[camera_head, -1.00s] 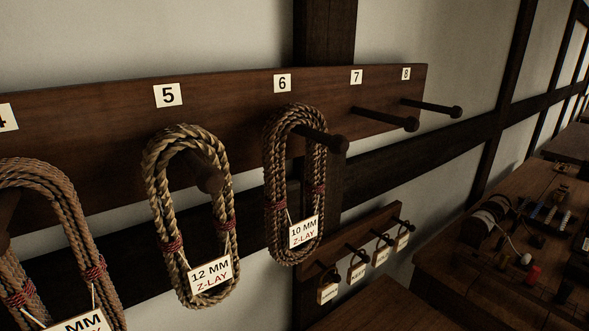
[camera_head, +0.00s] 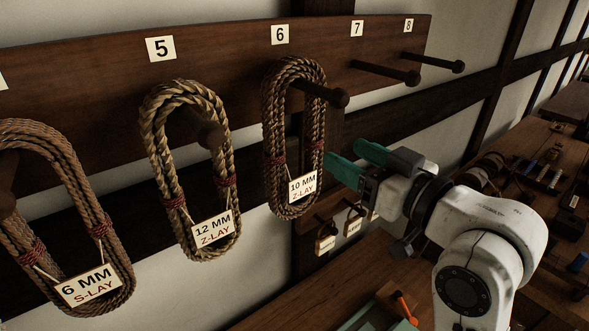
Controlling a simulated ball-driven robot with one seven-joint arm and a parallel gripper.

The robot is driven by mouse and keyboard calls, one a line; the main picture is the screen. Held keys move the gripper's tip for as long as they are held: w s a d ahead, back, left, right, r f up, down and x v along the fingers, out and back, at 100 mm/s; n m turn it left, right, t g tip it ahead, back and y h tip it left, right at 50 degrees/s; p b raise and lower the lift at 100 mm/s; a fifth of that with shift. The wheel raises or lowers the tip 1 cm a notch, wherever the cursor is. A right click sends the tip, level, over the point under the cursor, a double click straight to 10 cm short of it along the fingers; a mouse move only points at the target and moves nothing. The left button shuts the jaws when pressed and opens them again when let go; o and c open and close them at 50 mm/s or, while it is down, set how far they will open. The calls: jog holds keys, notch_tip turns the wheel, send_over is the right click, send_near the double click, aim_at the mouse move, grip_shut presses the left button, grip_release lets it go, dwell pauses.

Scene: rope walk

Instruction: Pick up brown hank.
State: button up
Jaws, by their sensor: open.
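Three rope hanks hang from pegs on a wooden board. A dark brown hank (camera_head: 268,130) tagged 10 MM Z-LAY hangs under number 6. A reddish-brown hank (camera_head: 122,262) tagged 6 MM S-LAY hangs at the left, cut off by the picture edge. A paler, tan hank (camera_head: 152,125) tagged 12 MM Z-LAY hangs under number 5. My gripper (camera_head: 343,158) has teal fingers, spread apart and empty. It is just right of the number 6 hank, pointing left toward it. In the picture its lower fingertip nearly meets the hank's right side; I cannot tell whether they touch.
The number 6 peg (camera_head: 336,98) sticks out through its hank. Bare pegs 7 (camera_head: 395,74) and 8 (camera_head: 445,63) jut out above my gripper. Small tags (camera_head: 325,240) hang on a lower rack, partly behind my arm. A cluttered bench (camera_head: 500,150) stands at right.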

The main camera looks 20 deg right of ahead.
aim_at(320, 144)
jog(key=b+x, duration=0.2)
jog(key=x, duration=0.1)
jog(key=shift+w+a+b, duration=0.15)
jog(key=shift+w+b, duration=0.15)
jog(key=shift+f+b+x, duration=0.15)
jog(key=shift+b+x, duration=0.1)
jog(key=shift+x, duration=0.75)
jog(key=shift+f+b+x, duration=0.15)
jog(key=shift+b+x, duration=0.1)
jog(key=shift+x, duration=0.75)
jog(key=shift+f+b+x, duration=0.2)
jog(key=shift+b+x, duration=0.05)
jog(key=shift+x, duration=0.75)
grip_shut()
